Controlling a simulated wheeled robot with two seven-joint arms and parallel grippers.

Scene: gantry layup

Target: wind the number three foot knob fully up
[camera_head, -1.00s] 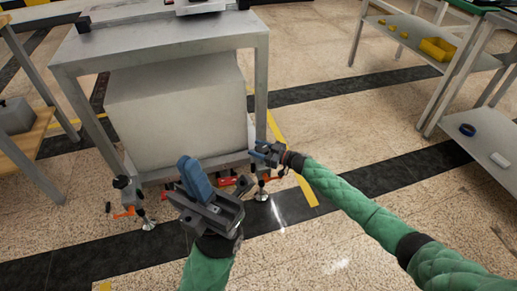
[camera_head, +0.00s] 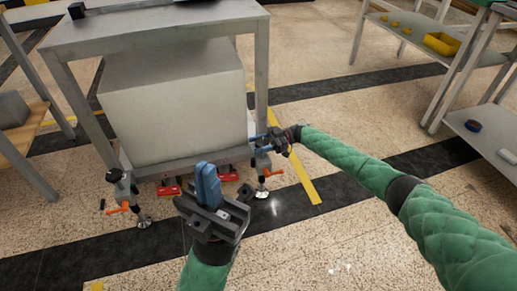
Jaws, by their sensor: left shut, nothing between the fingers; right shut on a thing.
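A grey metal table (camera_head: 165,22) stands ahead on levelling feet. Its right front foot (camera_head: 262,192) has a round pad and an orange lever (camera_head: 272,172). The left front foot (camera_head: 144,222) has a dark knob (camera_head: 115,175) on top and an orange lever (camera_head: 118,208). My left gripper (camera_head: 208,168) is shut and empty, fingers up, in front of the table between the two feet. I cannot read any foot number.
A large grey block (camera_head: 175,105) fills the table's lower shelf. Red parts (camera_head: 170,188) show beneath it. A shelf rack (camera_head: 425,60) with a yellow bin (camera_head: 442,43) stands at right, a wooden-topped bench (camera_head: 25,135) at left. The floor between table and rack is open.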

